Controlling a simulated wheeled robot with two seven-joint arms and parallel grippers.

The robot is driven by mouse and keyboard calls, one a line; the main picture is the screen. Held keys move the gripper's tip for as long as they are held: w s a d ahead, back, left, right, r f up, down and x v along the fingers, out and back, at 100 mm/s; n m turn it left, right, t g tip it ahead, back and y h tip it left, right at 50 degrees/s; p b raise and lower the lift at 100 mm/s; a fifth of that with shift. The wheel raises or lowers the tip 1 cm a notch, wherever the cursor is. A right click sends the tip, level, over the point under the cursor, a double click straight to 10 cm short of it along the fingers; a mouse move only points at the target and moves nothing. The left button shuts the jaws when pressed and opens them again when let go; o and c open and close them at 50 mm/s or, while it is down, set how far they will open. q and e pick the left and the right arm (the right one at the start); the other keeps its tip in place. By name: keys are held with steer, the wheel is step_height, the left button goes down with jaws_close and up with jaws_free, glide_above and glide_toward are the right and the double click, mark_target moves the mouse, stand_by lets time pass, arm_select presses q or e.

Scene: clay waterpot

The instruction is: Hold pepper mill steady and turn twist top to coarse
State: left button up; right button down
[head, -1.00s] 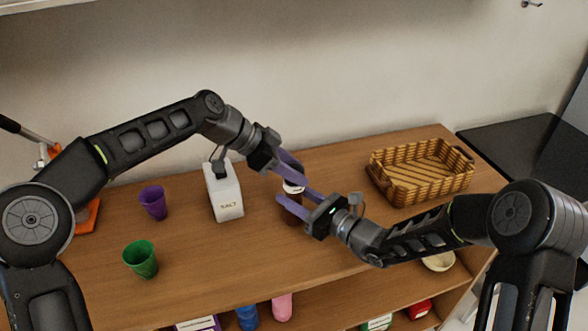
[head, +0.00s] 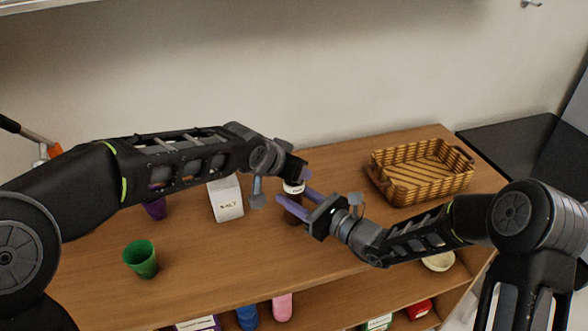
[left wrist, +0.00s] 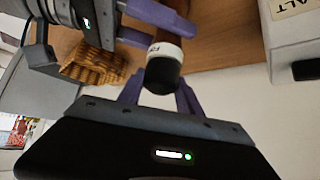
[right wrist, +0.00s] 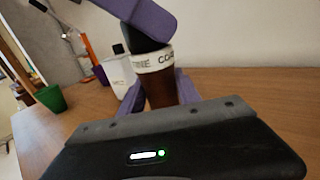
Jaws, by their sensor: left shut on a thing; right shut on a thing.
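The pepper mill (head: 292,188) stands upright on the wooden counter, with a brown body, a white lettered band and a black top. In the right wrist view its body (right wrist: 160,90) and the band reading "FINE" and part of "CO..." show. My right gripper (head: 292,203) is shut on the brown body from the right. My left gripper (head: 303,170) is shut on the black top, which shows between its purple fingers in the left wrist view (left wrist: 163,73). Where the band points cannot be told. In the head view the mill is partly covered by both grippers.
A white salt box (head: 226,198) stands left of the mill, close to my left wrist. A purple cup (head: 155,208), partly hidden by my left arm, and a green cup (head: 141,260) stand farther left. A wicker basket (head: 420,172) is at the right. The front middle counter is clear.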

arm_select(q)
steer(key=shift+f+n+t+y, duration=0.1)
steer(key=shift+n+t+y, duration=0.2)
steer(key=shift+n+y, duration=0.35)
steer(key=shift+n, duration=0.25)
steer(key=o, duration=1.4)
steer(key=shift+c, duration=0.2)
steer(key=v, duration=1.2)
steer(key=shift+a, duration=0.1)
